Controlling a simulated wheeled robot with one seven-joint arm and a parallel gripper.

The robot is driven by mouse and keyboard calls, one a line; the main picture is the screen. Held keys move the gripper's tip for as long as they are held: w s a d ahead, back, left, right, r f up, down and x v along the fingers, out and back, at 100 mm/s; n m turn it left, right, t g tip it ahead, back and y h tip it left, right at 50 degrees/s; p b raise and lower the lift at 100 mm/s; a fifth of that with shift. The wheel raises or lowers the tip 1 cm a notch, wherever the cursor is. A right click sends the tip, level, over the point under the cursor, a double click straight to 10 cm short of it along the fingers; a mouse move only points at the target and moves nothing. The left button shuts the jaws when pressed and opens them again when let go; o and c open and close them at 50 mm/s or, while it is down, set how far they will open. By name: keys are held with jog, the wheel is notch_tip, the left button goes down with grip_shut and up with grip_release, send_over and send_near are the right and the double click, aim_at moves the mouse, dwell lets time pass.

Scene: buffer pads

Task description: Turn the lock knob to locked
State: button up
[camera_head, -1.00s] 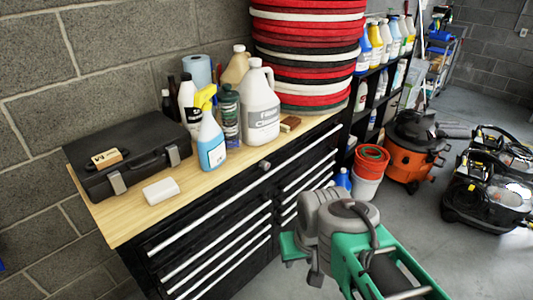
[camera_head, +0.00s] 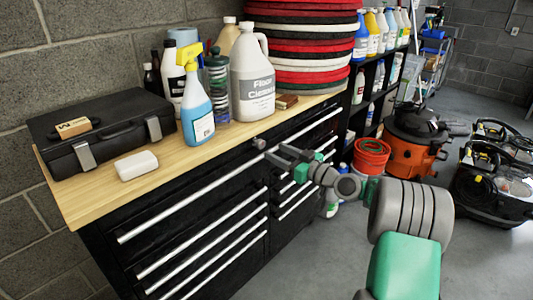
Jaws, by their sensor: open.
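The lock knob (camera_head: 259,143) is a small grey round knob on the upper front of the black tool cabinet (camera_head: 110,250), just under the wooden top. It is in plain view, but its turned position is too small to tell. My gripper (camera_head: 278,153) is open and empty, just right of the knob in the picture, with its fingers pointing toward it. A small gap shows between the fingertips and the knob; whether they touch cannot be told for sure.
On the wooden top (camera_head: 85,198) stand a black case (camera_head: 100,130), a white block (camera_head: 136,165), a blue spray bottle (camera_head: 197,115), a floor cleaner jug (camera_head: 252,80) and a stack of pads (camera_head: 303,45). Long drawer handles (camera_head: 190,205) stick out below. An orange vacuum (camera_head: 412,145) stands right.

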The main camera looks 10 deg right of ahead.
aim_at(263, 145)
jog(key=x, duration=0.5)
jog(key=shift+w+a, duration=0.2)
grip_shut()
dwell(0.3)
